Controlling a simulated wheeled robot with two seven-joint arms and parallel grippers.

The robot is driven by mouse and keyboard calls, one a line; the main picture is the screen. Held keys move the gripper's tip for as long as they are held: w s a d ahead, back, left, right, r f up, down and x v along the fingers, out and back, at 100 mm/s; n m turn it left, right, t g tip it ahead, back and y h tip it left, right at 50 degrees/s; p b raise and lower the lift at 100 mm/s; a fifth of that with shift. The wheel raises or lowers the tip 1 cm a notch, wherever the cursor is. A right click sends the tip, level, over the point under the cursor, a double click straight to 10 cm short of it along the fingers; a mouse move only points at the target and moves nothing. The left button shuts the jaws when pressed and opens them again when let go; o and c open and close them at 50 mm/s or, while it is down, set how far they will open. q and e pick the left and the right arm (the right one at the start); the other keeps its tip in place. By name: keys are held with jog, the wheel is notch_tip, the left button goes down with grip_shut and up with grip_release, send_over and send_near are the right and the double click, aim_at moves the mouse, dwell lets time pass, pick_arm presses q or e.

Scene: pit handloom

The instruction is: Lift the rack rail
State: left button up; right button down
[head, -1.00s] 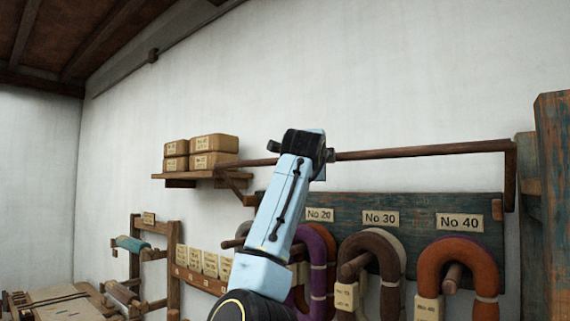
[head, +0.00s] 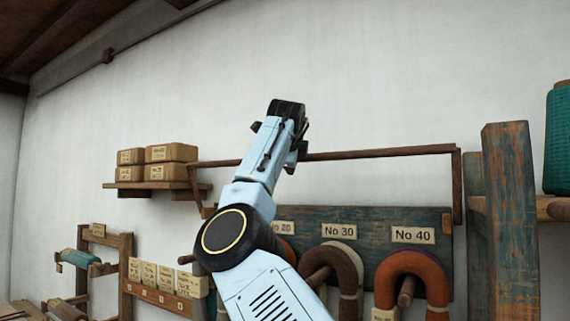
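The rack rail (head: 380,153) is a thin dark wooden bar across the wall, above a worn blue-green board (head: 372,227). A side piece runs down from each end of it towards the board. One pale blue arm shows, rising from the bottom middle; I take it for my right arm. My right gripper (head: 287,108) is black and stands in front of the rail, its tip above the rail line in the picture. The hand hides part of the rail, and I cannot tell whether it touches it. The finger gap does not show. My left gripper is not in view.
Yarn hanks, brown (head: 345,262) and orange (head: 413,266), hang on pegs below number labels. A shelf with boxes (head: 171,152) is at left. A worn wooden post (head: 510,220) and a teal spool (head: 558,140) stand at right. The upper wall is clear.

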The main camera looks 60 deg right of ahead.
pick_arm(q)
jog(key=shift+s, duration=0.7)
pick_arm(e)
jog(key=shift+s+d+f, duration=0.1)
jog(key=shift+d+f, duration=0.05)
jog(key=shift+f, duration=0.1)
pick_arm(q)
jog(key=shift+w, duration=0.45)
pick_arm(e)
jog(key=c, duration=1.7)
grip_release()
jog(key=o, duration=0.4)
jog(key=shift+d+f, duration=0.1)
jog(key=shift+d, duration=0.15)
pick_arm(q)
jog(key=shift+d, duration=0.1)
pick_arm(e)
jog(key=shift+a, duration=0.1)
